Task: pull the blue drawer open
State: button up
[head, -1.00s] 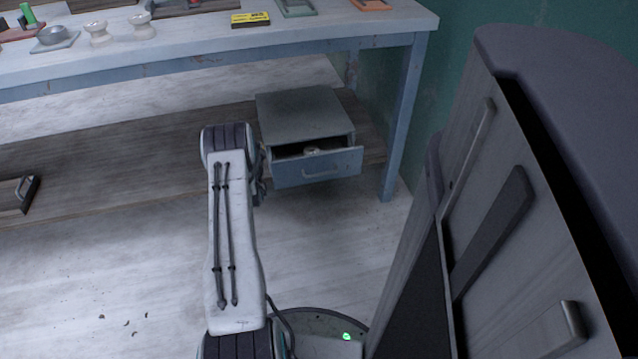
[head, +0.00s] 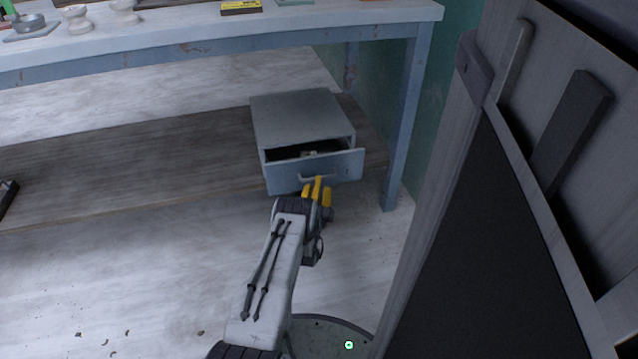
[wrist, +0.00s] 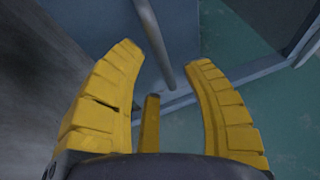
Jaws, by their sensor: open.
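The blue drawer (head: 340,168) is in a small grey-blue cabinet (head: 300,112) on the low wooden shelf under the table. It stands partly open, with a small pale item (head: 309,153) inside. My gripper (head: 317,188) is open in front of the drawer, its yellow fingers by the bar handle (head: 325,177) and partly hiding it. In the wrist view, the handle (wrist: 153,42) runs into the gap between the spread fingers (wrist: 168,75). I cannot tell whether any finger touches it.
The table leg (head: 404,120) stands just right of the cabinet. A tall grey cabinet (head: 450,200) fills the right side. The floor (head: 130,270) left of my arm is mostly clear, with a few scraps. Small wares stand on the tabletop (head: 180,24).

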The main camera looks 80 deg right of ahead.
jog(key=shift+d+r+b, duration=0.15)
jog(key=shift+d+b, duration=0.15)
jog(key=shift+d, duration=0.5)
jog(key=shift+d+r+b, duration=0.1)
jog(key=shift+d+b, duration=0.2)
jog(key=shift+d, duration=0.45)
jog(key=shift+c, duration=0.2)
grip_shut()
